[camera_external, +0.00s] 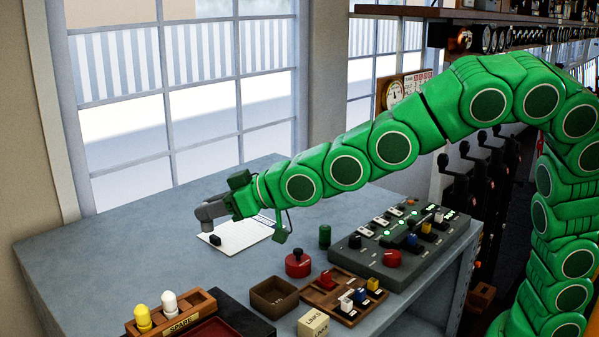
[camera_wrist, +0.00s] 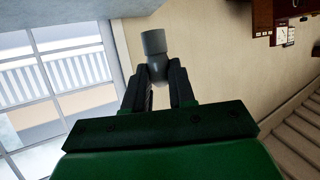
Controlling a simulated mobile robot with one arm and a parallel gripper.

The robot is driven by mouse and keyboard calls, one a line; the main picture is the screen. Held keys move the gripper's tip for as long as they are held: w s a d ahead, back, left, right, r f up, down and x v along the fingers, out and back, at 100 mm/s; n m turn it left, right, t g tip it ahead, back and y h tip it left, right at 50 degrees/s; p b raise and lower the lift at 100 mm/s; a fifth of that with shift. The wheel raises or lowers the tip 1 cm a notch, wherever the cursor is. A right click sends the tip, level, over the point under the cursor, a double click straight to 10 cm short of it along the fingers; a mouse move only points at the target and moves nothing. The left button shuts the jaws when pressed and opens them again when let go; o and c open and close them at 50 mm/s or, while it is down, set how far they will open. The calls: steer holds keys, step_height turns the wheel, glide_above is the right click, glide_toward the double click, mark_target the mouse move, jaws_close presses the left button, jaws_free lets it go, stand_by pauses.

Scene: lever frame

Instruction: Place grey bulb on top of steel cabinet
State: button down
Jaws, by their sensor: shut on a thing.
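The grey bulb (camera_wrist: 154,43) is held between the two dark fingers of my gripper (camera_wrist: 160,78) in the wrist view, its cylindrical end sticking out past the fingertips. In the external view my gripper (camera_external: 229,206) is shut on the grey bulb (camera_external: 207,212) and points left, over the left part of the blue-grey bench top (camera_external: 110,240). The bulb seems clear of the bench. I cannot pick out a steel cabinet with certainty in either view.
A white sheet (camera_external: 238,238) with a small black block (camera_external: 215,240) lies near the gripper. A grey control box (camera_external: 400,245), red knob (camera_external: 298,263), brown box (camera_external: 273,296) and SPARE rack (camera_external: 180,320) with white and yellow bulbs stand rightward and in front. The bench's left is bare.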

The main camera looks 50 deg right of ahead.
steer(key=s+a+r+n+g+y, duration=0.1)
steer(key=s+a+r+n+y, duration=0.1)
steer(key=s+a, duration=0.7)
steer(key=shift+s+a+r+n+g+y, duration=0.3)
steer(key=shift+s+a+r+n+g, duration=0.15)
steer(key=shift+a, duration=0.2)
steer(key=shift+w, duration=0.1)
steer(key=shift+f, duration=4.85)
steer(key=shift+f, duration=0.15)
steer(key=c, duration=0.9)
jaws_free()
steer(key=shift+c, duration=0.2)
steer(key=shift+v, duration=1.35)
steer(key=v, duration=0.3)
steer(key=shift+r, duration=0.4)
steer(key=shift+o, duration=0.3)
steer(key=shift+v, duration=0.9)
